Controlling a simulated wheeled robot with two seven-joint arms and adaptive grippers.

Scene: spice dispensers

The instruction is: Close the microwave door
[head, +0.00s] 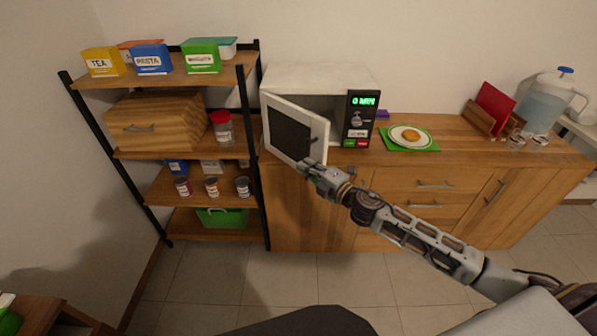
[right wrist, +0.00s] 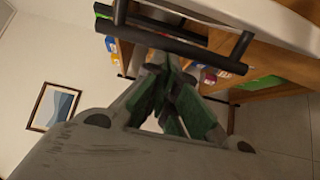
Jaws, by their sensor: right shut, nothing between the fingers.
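The microwave (head: 318,77) stands on the left end of the wooden counter, with a lit green display on its control panel (head: 360,120). Its door (head: 322,132), white with a dark window, stands open, swung out toward the left front. My right gripper (head: 308,168) is at the door's lower edge, near its free right corner; the head view does not settle whether it touches. In the right wrist view its green-padded fingers (right wrist: 172,75) are together and empty, close to a dark bar (right wrist: 185,48). My left gripper is not in view.
A shelf rack (head: 185,75) with boxes and jars stands close left of the microwave. A plate (head: 405,136) on a green mat (head: 428,147) sits right of it. A red board (head: 495,105) and a pitcher (head: 540,108) stand farther right. Floor before the counter is clear.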

